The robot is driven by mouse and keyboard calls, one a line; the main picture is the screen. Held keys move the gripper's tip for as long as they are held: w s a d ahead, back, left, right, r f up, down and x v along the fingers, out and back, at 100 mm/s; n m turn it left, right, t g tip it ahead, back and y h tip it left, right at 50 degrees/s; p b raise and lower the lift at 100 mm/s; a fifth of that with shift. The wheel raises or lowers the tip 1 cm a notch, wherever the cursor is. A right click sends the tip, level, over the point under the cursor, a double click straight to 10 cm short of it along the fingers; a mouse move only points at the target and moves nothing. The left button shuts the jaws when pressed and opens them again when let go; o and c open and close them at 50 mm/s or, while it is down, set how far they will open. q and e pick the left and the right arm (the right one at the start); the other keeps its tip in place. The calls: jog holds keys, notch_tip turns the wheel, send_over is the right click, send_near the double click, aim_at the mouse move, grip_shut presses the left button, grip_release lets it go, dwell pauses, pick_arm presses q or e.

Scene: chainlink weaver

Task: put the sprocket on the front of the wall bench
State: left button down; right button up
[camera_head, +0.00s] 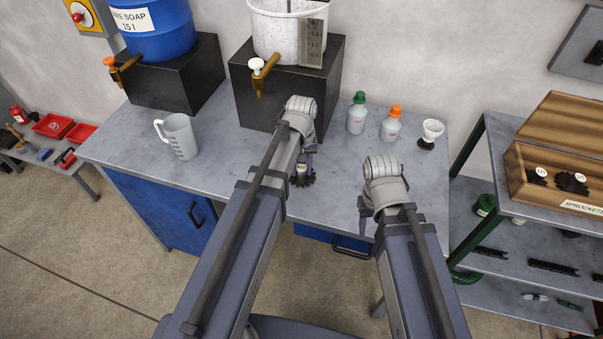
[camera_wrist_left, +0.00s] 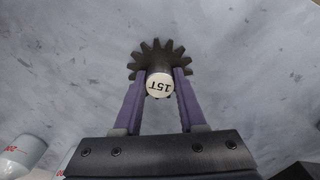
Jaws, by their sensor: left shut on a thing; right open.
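A dark toothed sprocket (camera_wrist_left: 152,50) with a white hub cap marked 15T fills the middle of the left wrist view. It also shows in the head view (camera_head: 304,180), over the front part of the wall bench (camera_head: 235,168). My left gripper (camera_wrist_left: 160,82) is shut on its hub, a purple finger on each side. I cannot tell whether the sprocket touches the bench top or hangs just above it. My right gripper (camera_head: 363,216) is open over the bench's front edge, right of the sprocket; its fingers are mostly hidden by its wrist.
A grey jug (camera_head: 180,138) stands at the left of the bench. Black blocks carry a blue soap drum (camera_head: 160,32) and a white tub (camera_head: 280,35). A wooden sprockets crate (camera_head: 520,180) sits on the right shelf.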

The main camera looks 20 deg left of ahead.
aim_at(302, 168)
pick_arm(q)
jog(key=shift+f, duration=0.15)
pick_arm(e)
jog(key=shift+f, duration=0.1)
pick_arm(q)
jog(key=shift+c, duration=2.4)
grip_release()
notch_tip(302, 168, up, 12)
jog(key=p, duration=1.2)
jog(key=s+d+m+y, duration=0.1)
jog(key=s+d+m, duration=0.6)
jog(key=s+d, duration=0.3)
jog(key=s, duration=0.4)
jog(key=shift+s+d+r+m, duration=0.15)
jog(key=shift+d+r+m, duration=0.1)
jog(key=shift+d+m, duration=0.15)
pick_arm(e)
notch_tip(302, 168, up, 12)
